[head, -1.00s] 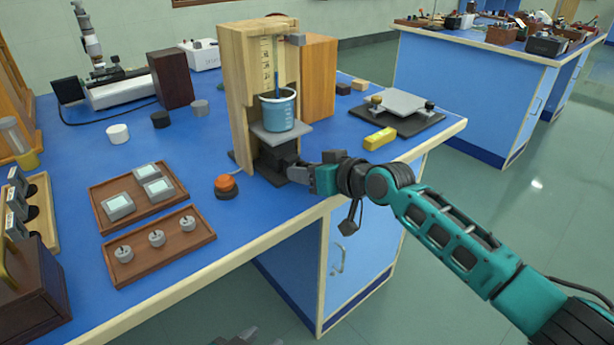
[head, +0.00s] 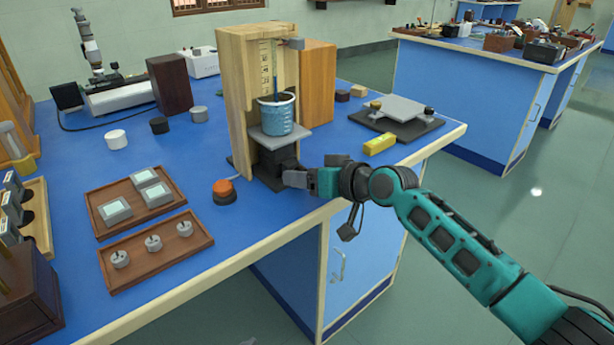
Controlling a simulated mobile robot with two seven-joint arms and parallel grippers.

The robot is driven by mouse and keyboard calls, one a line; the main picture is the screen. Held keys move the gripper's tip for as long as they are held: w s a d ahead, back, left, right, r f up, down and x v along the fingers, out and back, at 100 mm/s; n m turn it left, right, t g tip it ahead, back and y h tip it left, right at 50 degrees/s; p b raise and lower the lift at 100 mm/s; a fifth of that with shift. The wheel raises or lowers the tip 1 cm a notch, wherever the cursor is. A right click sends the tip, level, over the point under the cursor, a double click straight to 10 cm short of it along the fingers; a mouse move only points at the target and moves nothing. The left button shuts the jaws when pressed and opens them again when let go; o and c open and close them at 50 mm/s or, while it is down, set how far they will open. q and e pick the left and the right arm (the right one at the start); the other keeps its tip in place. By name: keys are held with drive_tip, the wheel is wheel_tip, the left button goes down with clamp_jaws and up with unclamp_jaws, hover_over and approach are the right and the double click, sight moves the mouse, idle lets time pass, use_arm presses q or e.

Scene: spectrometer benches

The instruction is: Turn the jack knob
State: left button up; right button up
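The lab jack (head: 272,162) is a dark, low stand inside a light wooden frame (head: 236,100) on the blue bench. Its grey top plate (head: 298,131) carries a blue beaker (head: 276,118). A thin upright rod dips into the beaker in front of a scale. My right gripper (head: 292,178) reaches in from the right, low at the jack's right side. Its fingertips are at or very near the jack where a knob would be. The knob is hidden behind the fingers, and the finger gap is too small to judge. My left gripper does not show clearly.
An orange button (head: 225,190) stands left of the jack. Two wooden trays (head: 190,246) with small parts lie further left. A yellow block (head: 379,144) and a second low grey-topped stand (head: 399,108) are to the right. The bench's front edge runs under my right arm.

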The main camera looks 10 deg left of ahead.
drive_tip(key=shift+o, duration=0.4)
drive_tip(key=shift+d, duration=0.1)
drive_tip(key=shift+s+d+r, duration=0.1)
drive_tip(key=shift+d+r, duration=0.05)
drive_tip(key=shift+d, duration=0.05)
drive_tip(key=p+v, duration=0.3)
drive_tip(key=v, duration=0.9)
drive_tip(key=shift+s+r, duration=0.1)
